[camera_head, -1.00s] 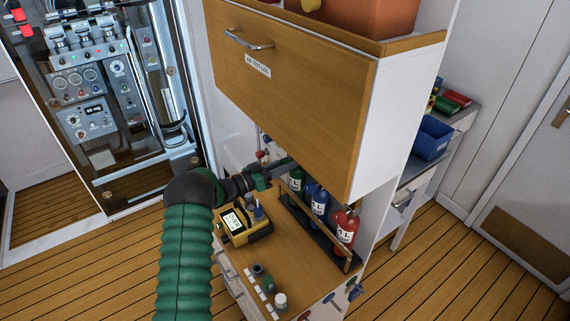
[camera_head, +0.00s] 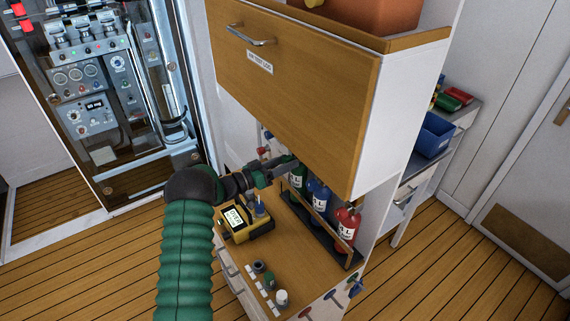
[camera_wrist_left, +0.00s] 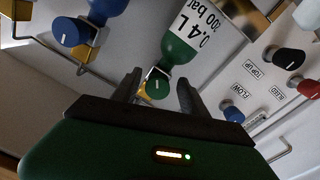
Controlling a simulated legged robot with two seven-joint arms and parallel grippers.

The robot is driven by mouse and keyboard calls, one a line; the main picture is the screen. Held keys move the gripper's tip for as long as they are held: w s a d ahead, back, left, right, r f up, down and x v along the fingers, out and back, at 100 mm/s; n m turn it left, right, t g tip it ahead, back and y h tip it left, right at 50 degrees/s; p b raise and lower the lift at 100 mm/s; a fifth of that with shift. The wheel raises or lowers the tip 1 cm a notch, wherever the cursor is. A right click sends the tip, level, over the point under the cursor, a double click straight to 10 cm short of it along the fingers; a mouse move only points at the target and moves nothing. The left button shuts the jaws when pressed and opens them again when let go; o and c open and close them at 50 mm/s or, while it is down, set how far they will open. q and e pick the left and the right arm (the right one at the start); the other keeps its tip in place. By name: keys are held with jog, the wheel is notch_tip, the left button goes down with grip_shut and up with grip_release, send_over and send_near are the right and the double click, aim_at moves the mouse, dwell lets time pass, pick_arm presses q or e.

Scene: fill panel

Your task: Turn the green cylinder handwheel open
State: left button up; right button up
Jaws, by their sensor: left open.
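The green cylinder (camera_head: 299,178) stands at the far end of a row in the rack under the wooden cabinet. In the left wrist view, it (camera_wrist_left: 178,50) carries a white label, and its green handwheel (camera_wrist_left: 157,89) with a white mark sits at its valve. My left gripper (camera_wrist_left: 158,79) is open, with one dark finger on each side of the handwheel; I cannot tell whether they touch it. In the head view, my left gripper (camera_head: 280,165) reaches in beneath the cabinet and hides the handwheel. My right gripper is not in view.
A blue cylinder (camera_head: 319,198) and a red cylinder (camera_head: 347,225) share the rack. A blue handwheel (camera_wrist_left: 70,32) is near the left gripper. The drawer cabinet (camera_head: 290,90) overhangs closely. A yellow meter (camera_head: 243,222) sits on the counter. Panel knobs (camera_wrist_left: 289,57) are at right.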

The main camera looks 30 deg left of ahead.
pick_arm(q)
jog(key=b+v, duration=0.2)
jog(key=v, duration=1.4)
jog(key=shift+s+a+f, duration=0.25)
jog(key=shift+a, duration=0.1)
